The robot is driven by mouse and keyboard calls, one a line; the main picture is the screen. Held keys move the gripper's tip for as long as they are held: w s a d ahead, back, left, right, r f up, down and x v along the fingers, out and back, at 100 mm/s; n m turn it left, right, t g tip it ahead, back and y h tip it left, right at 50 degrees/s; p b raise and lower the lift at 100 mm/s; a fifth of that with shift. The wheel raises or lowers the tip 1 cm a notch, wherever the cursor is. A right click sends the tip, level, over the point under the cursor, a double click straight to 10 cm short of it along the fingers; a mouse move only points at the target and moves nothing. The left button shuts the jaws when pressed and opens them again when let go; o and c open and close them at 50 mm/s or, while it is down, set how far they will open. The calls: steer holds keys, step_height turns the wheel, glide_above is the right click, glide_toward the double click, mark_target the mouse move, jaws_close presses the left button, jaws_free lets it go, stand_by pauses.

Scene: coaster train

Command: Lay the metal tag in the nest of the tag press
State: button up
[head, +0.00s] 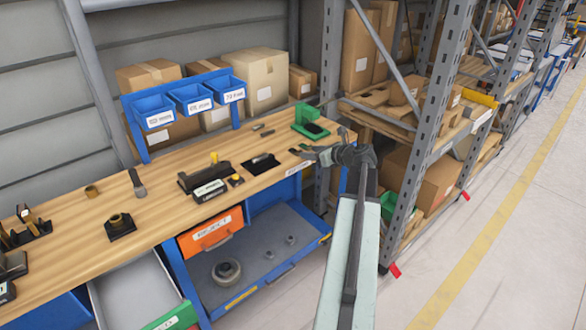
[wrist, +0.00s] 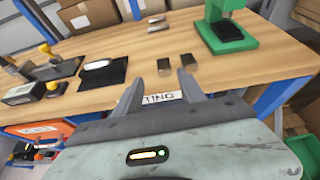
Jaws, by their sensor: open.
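My gripper (wrist: 159,88) is open and empty, its two fingers spread over the bench's front edge. It shows in the head view (head: 308,154) at the bench's right end. A green press (wrist: 228,28) with a dark pad on its base stands beyond and right of the fingers; it also shows in the head view (head: 308,122). A pale, shiny rounded piece (wrist: 97,65) lies on a black mat left of the fingers and looks like the metal tag. Two small flat pieces (wrist: 164,67) (wrist: 186,63) lie just ahead of the fingertips; their kind is unclear.
A black device with a yellow knob (head: 205,178) stands left of the mat. Blue bins (head: 193,98) and cardboard boxes (head: 255,78) are behind. A grey rack post (head: 420,130) rises close right of my arm. Bare wood (wrist: 135,45) lies between mat and press.

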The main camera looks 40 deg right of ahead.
mark_target(299, 151)
steer(key=b+x, duration=0.1)
steer(key=x, duration=0.1)
steer(key=b+x, duration=0.1)
steer(key=x, duration=0.1)
steer(key=b+x, duration=0.1)
steer(key=x, duration=0.2)
steer(key=shift+s+d+f, duration=0.15)
steer(key=shift+d+f, duration=0.15)
steer(key=shift+d, duration=0.05)
steer(key=shift+w+f, duration=0.1)
steer(key=shift+w, duration=0.25)
jaws_close()
